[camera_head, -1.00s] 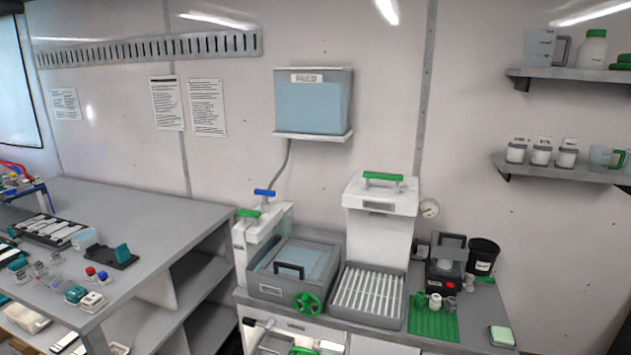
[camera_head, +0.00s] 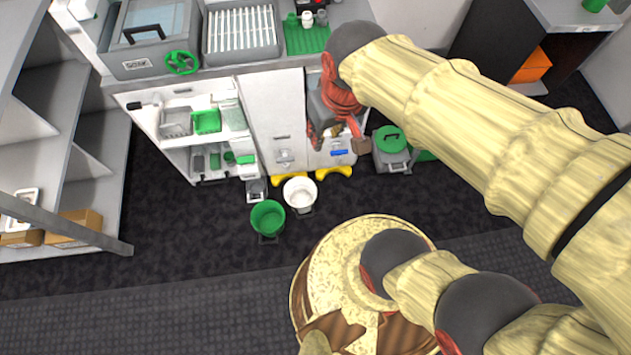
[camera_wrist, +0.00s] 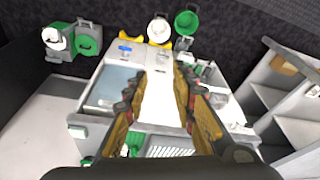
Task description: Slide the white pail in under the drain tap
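The white pail (camera_head: 299,193) stands on the dark floor in front of the cabinets, and it also shows at the top of the wrist view (camera_wrist: 158,30). A grey tap (camera_head: 284,155) sits low on the white cabinet front behind the pail. A blue-handled tap (camera_head: 338,152) is on the panel to its right; the frames do not show which is the drain tap. My gripper (camera_head: 338,140) is above and right of the pail in the head view, in front of the cabinets. In the wrist view its two fingers (camera_wrist: 160,75) are apart with nothing between them.
A green pail (camera_head: 267,217) stands close to the white pail, at its front left. Yellow feet (camera_head: 333,171) lie behind it. A grey bin with a green lid (camera_head: 390,139) stands right. An open cabinet (camera_head: 205,130) is left.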

